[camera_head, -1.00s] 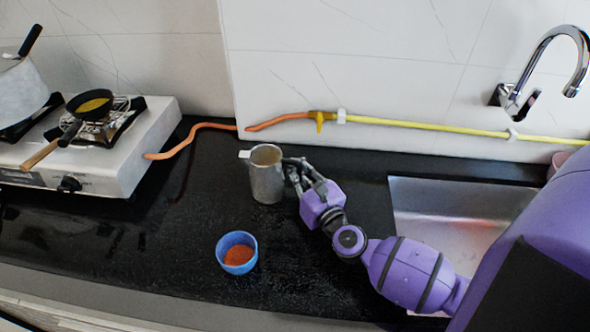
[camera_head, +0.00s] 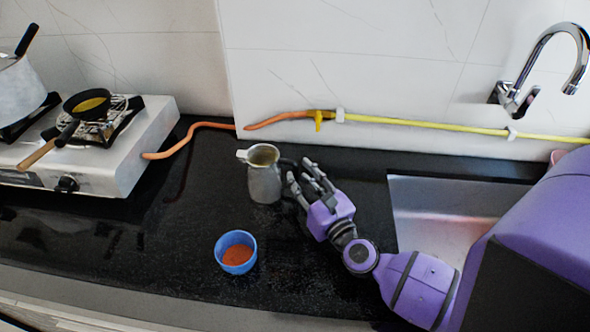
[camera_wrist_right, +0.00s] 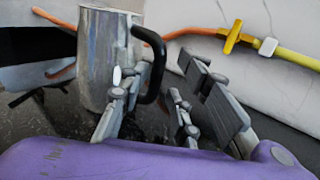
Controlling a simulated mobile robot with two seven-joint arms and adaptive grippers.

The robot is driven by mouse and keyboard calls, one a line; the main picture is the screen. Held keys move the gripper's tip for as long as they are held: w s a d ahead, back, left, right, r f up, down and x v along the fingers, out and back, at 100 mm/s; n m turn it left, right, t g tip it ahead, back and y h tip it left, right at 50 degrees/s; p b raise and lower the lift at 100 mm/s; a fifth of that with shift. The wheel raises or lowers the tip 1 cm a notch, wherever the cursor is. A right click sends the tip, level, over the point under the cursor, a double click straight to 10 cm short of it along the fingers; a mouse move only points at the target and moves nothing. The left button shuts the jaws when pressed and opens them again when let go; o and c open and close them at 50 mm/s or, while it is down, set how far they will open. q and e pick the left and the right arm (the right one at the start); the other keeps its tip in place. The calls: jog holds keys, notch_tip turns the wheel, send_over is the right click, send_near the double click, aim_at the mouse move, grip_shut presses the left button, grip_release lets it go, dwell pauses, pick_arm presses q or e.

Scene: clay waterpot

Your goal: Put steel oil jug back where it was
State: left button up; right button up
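The steel oil jug (camera_head: 264,182) stands upright on the black counter, left of my right gripper, with its spout to the left and its dark handle to the right. My right gripper (camera_head: 304,173) is open beside the handle side. In the right wrist view the jug (camera_wrist_right: 103,60) is at the upper left, and its black handle (camera_wrist_right: 158,62) shows beyond and between the spread fingers of the gripper (camera_wrist_right: 157,88). The fingers do not grip the handle. My left gripper is not in view.
A blue bowl (camera_head: 224,245) of red-orange powder sits in front of the jug. A gas stove (camera_head: 140,150) with a pan (camera_head: 88,103) and pot (camera_head: 22,88) is at left. The sink (camera_head: 430,220) is at right. An orange hose (camera_head: 185,140) runs behind; bare counter lies between stove and jug.

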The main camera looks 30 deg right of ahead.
jog(key=s, duration=0.3)
jog(key=shift+f, duration=0.15)
jog(key=shift+s, duration=0.35)
dwell(0.5)
